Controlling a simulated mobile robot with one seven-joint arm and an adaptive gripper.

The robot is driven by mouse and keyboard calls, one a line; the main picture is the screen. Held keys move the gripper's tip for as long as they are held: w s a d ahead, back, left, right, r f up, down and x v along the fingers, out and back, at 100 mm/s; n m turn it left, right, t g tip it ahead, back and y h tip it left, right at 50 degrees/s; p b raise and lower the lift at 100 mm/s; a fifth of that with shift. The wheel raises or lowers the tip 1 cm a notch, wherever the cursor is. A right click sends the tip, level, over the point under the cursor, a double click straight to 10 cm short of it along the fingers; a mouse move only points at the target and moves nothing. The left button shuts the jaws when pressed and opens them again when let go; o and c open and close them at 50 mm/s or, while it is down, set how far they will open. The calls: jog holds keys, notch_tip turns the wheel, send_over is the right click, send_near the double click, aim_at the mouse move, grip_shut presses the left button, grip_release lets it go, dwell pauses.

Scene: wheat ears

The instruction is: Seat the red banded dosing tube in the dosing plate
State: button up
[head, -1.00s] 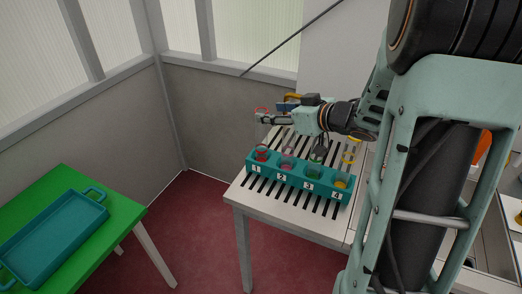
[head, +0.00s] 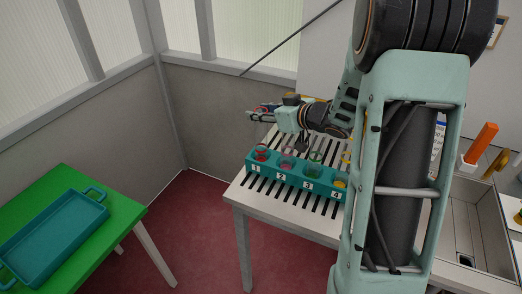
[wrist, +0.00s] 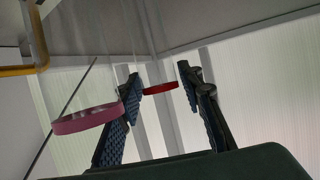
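A teal block (head: 321,196) with holes numbered 1 to 4 stands on the slatted table; I cannot tell whether it is the dosing plate. Clear tubes stand at its holes, with red (head: 261,152) showing at hole 1. My gripper (head: 255,116) is above and behind hole 1. In the wrist view its fingers (wrist: 163,88) are apart, and the red band (wrist: 160,88) of a clear tube shows between the fingertips. Contact is not visible. A pink band (wrist: 88,119) is nearer, at the left. The tube walls are hardly visible.
A green table (head: 125,212) with a teal tray (head: 55,238) stands at the left, across a floor gap. An orange object (head: 481,142) and a sink (head: 470,225) are at the right. Walls stand behind.

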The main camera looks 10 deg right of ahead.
grip_shut()
notch_tip(320, 180, up, 10)
jog(key=p, duration=0.1)
dwell(0.4)
jog(key=shift+a, duration=0.15)
